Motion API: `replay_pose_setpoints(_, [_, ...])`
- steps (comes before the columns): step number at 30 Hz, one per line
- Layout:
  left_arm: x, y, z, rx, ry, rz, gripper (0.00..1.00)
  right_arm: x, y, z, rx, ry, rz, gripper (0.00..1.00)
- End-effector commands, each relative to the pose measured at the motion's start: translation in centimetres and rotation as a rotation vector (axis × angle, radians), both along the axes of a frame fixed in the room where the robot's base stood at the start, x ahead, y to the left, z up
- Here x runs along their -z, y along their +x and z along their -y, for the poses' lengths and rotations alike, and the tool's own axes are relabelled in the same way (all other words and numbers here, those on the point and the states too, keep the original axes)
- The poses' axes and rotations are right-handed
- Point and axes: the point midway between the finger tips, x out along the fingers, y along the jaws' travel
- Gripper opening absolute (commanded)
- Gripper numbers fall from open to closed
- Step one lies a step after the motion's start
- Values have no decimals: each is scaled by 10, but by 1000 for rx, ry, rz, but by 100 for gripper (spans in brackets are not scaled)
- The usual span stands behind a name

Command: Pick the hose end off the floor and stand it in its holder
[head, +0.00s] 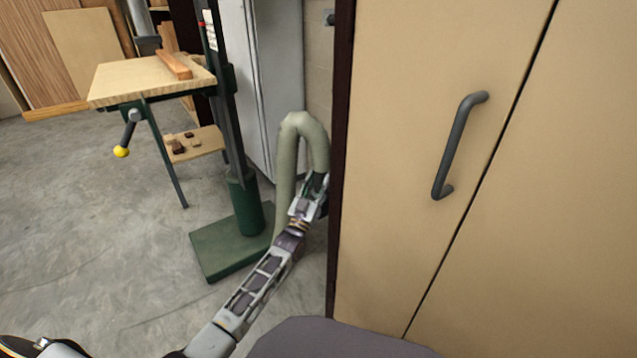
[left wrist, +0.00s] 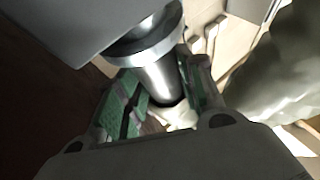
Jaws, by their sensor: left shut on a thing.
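The pale green-grey hose (head: 302,122) rises from the floor, bends over in a tight arch and comes down to my left gripper (head: 316,186), beside the dark cabinet edge. In the left wrist view, the green-padded fingers of my left gripper (left wrist: 165,98) are shut on a smooth metal tube, the hose end (left wrist: 160,78), with a wide shiny collar above it. A blurred pale hose section (left wrist: 285,75) shows at the right there. In the head view the hose end is hidden by the gripper. I cannot pick out the holder. My right gripper is not in view.
A tan cabinet (head: 400,120) with a grey handle (head: 458,145) fills the right side, close to my left gripper. A green-based drill press (head: 232,238) and a wooden worktable (head: 125,80) stand left of the hose. The concrete floor (head: 90,230) at left is clear.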

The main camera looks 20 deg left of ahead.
Motion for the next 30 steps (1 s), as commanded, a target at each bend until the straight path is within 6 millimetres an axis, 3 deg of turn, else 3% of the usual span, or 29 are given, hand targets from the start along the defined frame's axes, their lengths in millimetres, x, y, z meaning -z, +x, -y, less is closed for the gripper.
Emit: replay_pose_setpoints(30, [20, 0, 0, 0, 0, 1, 18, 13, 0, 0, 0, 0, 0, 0])
